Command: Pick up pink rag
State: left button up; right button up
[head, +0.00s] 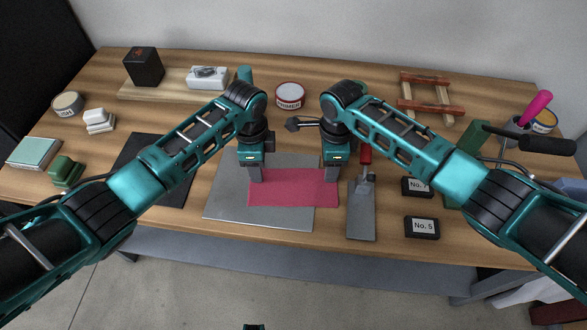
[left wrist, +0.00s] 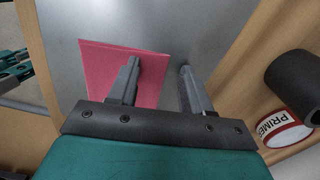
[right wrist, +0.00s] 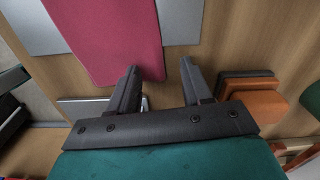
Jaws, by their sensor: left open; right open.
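The pink rag (head: 293,188) lies flat, partly on a grey metal sheet (head: 225,205) and partly past its right edge over the wood. My left gripper (head: 256,178) is open above the rag's left end. In the left wrist view, one finger overlaps the rag (left wrist: 98,70) and the other is over the bare sheet. My right gripper (head: 333,174) is open above the rag's right end. In the right wrist view, the rag (right wrist: 105,35) reaches the left finger, and the gap between the fingers shows mostly wood. I cannot tell whether any fingertip touches the cloth.
A grey scraper (head: 361,212) with a red handle lies just right of the rag. Black blocks labelled No. 5 (head: 422,228) and No. 7 (head: 417,187) stand further right. A primer tin (head: 290,95) is behind, between my arms. The table's front edge is close to the sheet.

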jog(key=shift+f, duration=0.2)
jog(key=shift+c, duration=0.2)
pick_arm(q)
grip_shut()
pick_arm(e)
grip_shut()
dwell(0.4)
pick_arm(q)
jog(key=shift+r, duration=0.1)
pick_arm(e)
jog(key=shift+r, duration=0.1)
